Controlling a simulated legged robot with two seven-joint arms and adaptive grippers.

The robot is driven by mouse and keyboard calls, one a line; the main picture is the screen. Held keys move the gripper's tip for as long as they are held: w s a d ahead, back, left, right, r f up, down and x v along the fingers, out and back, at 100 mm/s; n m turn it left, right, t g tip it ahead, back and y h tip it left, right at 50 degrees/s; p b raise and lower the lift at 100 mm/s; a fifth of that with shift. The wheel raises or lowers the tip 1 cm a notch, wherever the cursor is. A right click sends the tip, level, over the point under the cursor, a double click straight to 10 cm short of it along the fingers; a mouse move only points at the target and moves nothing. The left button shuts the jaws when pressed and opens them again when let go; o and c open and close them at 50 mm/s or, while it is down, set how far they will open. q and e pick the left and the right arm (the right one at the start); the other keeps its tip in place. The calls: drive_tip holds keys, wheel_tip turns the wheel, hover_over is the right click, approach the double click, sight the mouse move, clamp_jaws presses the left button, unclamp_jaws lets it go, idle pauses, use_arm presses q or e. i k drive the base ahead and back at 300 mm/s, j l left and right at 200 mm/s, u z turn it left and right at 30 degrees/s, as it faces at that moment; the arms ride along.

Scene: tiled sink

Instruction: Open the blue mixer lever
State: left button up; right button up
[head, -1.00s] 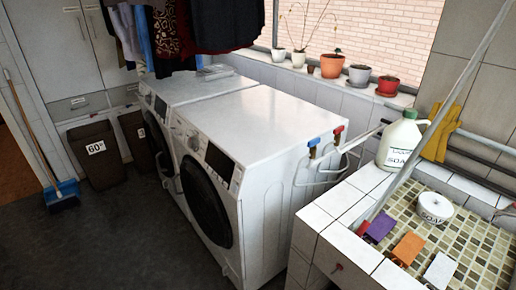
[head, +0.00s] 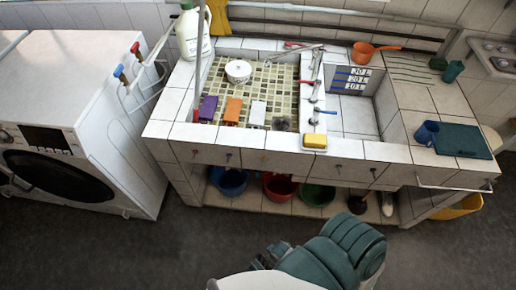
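The mixer (head: 316,97) is a row of small metal fittings on the divider between the mosaic basin (head: 262,82) and the white tiled basin (head: 350,115). A red handle (head: 293,44) shows at the back by a metal spout. A blue valve handle (head: 118,71) is on the pipe beside the washing machine, with a red one behind it. Part of my arm shows at the bottom centre; no gripper fingers can be made out.
A yellow sponge (head: 315,141) lies on the front ledge. A white soap bowl (head: 238,70) and several coloured blocks are in the mosaic basin. A soap jug (head: 193,32) stands at back left. Basins (head: 230,180) sit under the sink. The dark floor in front is clear.

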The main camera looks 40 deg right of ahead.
sight(317, 111)
drive_tip(key=l+z, duration=0.25)
drive_tip(key=z, duration=0.25)
drive_tip(key=l+z, duration=0.25)
drive_tip(key=z, duration=0.2)
drive_tip(key=k+l, duration=0.05)
